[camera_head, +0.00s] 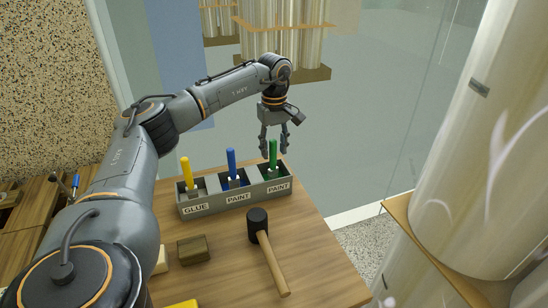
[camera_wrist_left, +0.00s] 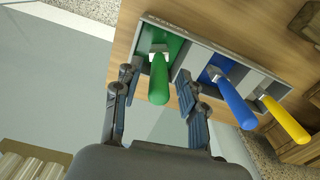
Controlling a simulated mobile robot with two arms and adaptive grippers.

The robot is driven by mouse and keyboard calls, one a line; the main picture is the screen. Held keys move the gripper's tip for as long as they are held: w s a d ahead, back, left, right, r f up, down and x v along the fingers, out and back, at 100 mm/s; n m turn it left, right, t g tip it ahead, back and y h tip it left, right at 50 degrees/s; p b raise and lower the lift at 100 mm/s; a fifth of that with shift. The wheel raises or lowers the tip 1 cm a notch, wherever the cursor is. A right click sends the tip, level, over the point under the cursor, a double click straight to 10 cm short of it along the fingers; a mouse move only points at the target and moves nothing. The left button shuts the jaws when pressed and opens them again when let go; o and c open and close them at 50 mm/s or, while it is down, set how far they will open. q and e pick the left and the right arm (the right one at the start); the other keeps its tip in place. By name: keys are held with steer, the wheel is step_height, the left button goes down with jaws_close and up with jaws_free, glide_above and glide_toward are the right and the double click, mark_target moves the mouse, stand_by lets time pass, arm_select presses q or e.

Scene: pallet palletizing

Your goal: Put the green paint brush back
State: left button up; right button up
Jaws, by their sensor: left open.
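The green paint brush (camera_head: 273,153) stands in the right compartment of a grey tray (camera_head: 210,206), which is labelled PAINT. My left gripper (camera_head: 273,152) is open above and around the green handle. In the left wrist view the green brush (camera_wrist_left: 158,80) rises from a green-lined compartment, with its handle between the fingers of my left gripper (camera_wrist_left: 157,95) and apart from them. A blue brush (camera_head: 231,160) stands in the middle PAINT compartment and a yellow brush (camera_head: 186,171) in the left GLUE compartment. My right gripper is not in view.
A mallet (camera_head: 270,260) with a dark head lies in front of the tray. A small brown block (camera_head: 194,250) sits to its left. The wooden table (camera_head: 325,268) has bare room at its right front. A large pale cylinder (camera_head: 480,170) stands at the right.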

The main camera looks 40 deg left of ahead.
arm_select(q)
step_height(320, 180, up, 7)
steer(key=shift+r+p, duration=0.1)
steer(key=shift+p, duration=0.3)
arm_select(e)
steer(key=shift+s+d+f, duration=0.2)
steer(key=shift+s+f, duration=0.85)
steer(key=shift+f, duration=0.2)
